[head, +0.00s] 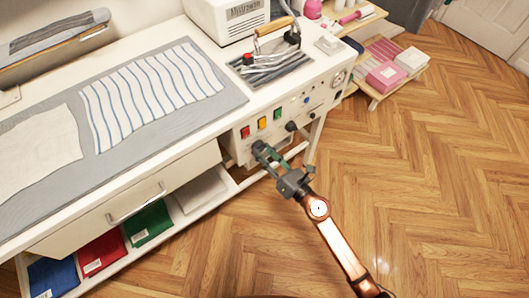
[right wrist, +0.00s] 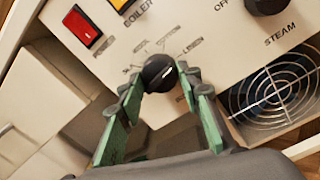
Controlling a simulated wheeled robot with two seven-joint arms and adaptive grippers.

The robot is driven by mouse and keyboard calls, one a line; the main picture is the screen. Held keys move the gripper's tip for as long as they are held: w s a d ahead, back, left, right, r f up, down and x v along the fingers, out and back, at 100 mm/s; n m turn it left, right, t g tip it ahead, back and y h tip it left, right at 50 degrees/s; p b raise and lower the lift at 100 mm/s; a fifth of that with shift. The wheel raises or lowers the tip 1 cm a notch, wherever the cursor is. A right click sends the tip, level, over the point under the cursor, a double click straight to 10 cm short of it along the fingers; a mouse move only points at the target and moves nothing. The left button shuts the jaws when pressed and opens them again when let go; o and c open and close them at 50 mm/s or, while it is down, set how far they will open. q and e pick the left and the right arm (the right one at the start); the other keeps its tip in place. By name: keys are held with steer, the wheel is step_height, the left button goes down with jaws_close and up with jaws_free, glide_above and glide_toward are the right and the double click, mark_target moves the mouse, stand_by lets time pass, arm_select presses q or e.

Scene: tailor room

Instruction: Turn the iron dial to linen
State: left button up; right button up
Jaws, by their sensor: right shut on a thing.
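The iron dial is a round black knob (right wrist: 159,73) on the cream control panel, with fabric labels printed around it. The label reading LINEN (right wrist: 193,45) is at the dial's upper right. A short pale mark shows on the knob, but I cannot tell clearly which label it points at. My right gripper (right wrist: 160,82) has its green fingers on either side of the knob and is closed on it. In the head view my right gripper (head: 264,154) reaches the panel's lower left and largely covers the dial. My left gripper is not in view.
Red (head: 245,132), yellow (head: 262,123) and green (head: 277,114) switches sit above the dial. The STEAM knob (right wrist: 268,4) and a round grille (right wrist: 270,95) are to its right. An iron with a wooden handle (head: 273,26) rests on top. Open wooden floor (head: 440,190) lies to the right.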

steer(key=shift+d+m, duration=0.1)
steer(key=shift+m, duration=1)
steer(key=o, duration=0.9)
steer(key=shift+o, duration=1.3)
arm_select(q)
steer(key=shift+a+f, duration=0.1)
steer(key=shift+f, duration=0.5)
arm_select(e)
steer(key=v, duration=1.2)
steer(key=shift+f, duration=0.15)
